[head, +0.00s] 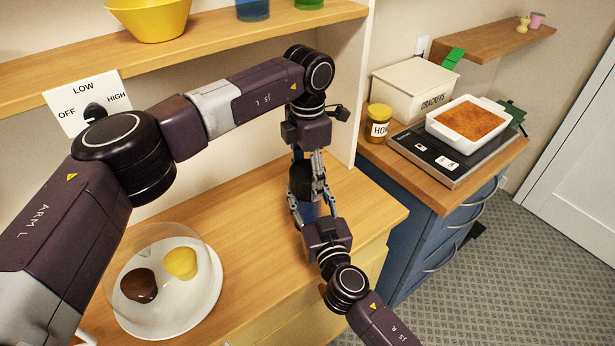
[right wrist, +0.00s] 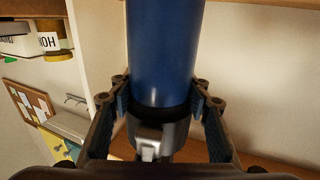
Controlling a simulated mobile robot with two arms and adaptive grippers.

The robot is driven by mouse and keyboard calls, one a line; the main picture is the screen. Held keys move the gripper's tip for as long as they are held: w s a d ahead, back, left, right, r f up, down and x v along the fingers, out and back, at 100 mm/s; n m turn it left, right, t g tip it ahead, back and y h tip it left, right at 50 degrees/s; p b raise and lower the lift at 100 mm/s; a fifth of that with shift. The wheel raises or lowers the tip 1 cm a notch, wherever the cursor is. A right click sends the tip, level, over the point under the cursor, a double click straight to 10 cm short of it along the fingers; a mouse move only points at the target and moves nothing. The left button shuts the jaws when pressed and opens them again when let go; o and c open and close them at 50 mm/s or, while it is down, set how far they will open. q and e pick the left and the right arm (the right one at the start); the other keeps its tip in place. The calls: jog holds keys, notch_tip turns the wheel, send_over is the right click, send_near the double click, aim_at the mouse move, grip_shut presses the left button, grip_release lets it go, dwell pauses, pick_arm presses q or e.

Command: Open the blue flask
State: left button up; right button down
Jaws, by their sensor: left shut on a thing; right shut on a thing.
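The blue flask (right wrist: 160,50) fills the middle of the right wrist view, which is upside down. Its dark cap (right wrist: 171,132) is at the bottom of that view. In the head view the flask is mostly hidden by my grippers, with some blue showing and a dark part (head: 301,178). My right gripper (head: 314,203) is shut on the flask body, a finger on each side. My left gripper (head: 308,160) comes down from above and is shut on the cap. The cap and body are together. Whether the flask's base touches the counter is hidden.
A clear dome covers a plate (head: 205,310) with a brown and a yellow item at the left. A shelf (head: 215,48) with a yellow bowl (head: 150,18) is overhead. A honey jar (head: 379,122), crackers box (head: 415,90) and baking dish (head: 468,120) stand right, beyond the white upright.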

pick_arm(q)
jog(key=n, duration=0.5)
jog(key=shift+w, duration=0.1)
jog(key=n, duration=0.9)
jog(key=shift+r+n, duration=0.1)
jog(key=shift+n, duration=0.3)
jog(key=n, duration=0.4)
jog(key=shift+a+n, duration=0.1)
jog(key=shift+n, duration=0.3)
jog(key=n, duration=0.9)
jog(key=shift+w+n, duration=0.1)
jog(key=shift+n, duration=0.2)
jog(key=shift+a, duration=0.1)
jog(key=shift+r, duration=0.3)
